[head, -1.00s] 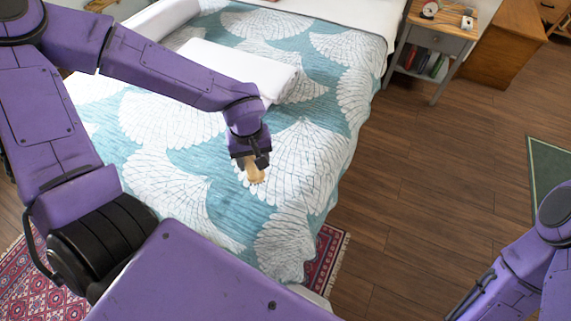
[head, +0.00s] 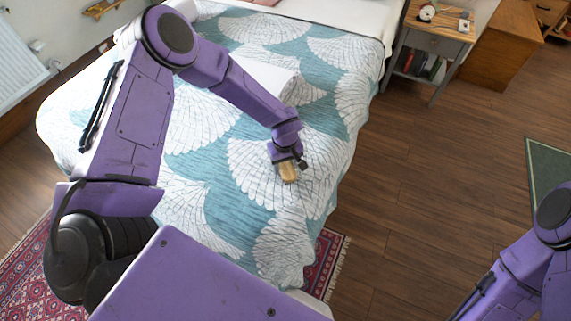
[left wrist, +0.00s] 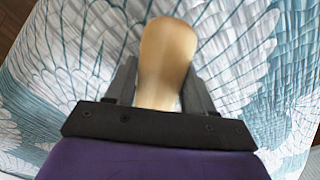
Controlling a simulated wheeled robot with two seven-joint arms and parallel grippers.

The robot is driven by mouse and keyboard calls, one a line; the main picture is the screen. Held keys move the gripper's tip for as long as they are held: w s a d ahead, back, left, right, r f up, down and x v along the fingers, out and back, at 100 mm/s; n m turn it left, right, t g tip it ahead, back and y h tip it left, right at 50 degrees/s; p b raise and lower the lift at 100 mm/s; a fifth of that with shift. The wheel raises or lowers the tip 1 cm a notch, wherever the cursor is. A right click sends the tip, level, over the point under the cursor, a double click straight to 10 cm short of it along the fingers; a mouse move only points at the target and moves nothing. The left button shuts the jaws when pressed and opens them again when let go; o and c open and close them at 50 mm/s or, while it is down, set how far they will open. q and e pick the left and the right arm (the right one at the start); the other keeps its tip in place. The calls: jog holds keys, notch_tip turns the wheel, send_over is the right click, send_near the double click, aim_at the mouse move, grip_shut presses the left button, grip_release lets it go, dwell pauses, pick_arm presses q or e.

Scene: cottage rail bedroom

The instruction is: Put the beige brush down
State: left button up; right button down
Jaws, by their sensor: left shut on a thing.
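The beige brush (head: 289,172) is in my left gripper (head: 288,163), over the teal and white bedspread of the bed (head: 216,177). In the left wrist view the brush (left wrist: 165,58) shows as a smooth, rounded beige piece between the two dark fingers of the left gripper (left wrist: 160,85), which is shut on it. The bedspread lies behind it. I cannot tell whether the brush touches the bedspread. My right arm shows at the lower right, but its gripper is out of view.
A rolled white bundle (head: 262,76) lies on the bed behind the left gripper. A grey nightstand (head: 436,42) stands beyond the bed at the right. A patterned red rug (head: 325,262) is at the bed's near end. The bedspread around the brush is clear.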

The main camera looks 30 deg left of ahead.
aim_at(285, 164)
pick_arm(q)
jog(key=shift+f, duration=0.35)
jog(key=shift+f, duration=0.2)
jog(key=o, duration=0.9)
jog(key=shift+o, duration=0.2)
jog(key=shift+r, duration=0.1)
notch_tip(285, 164, up, 12)
jog(key=shift+r+b, duration=0.15)
jog(key=shift+b, duration=0.3)
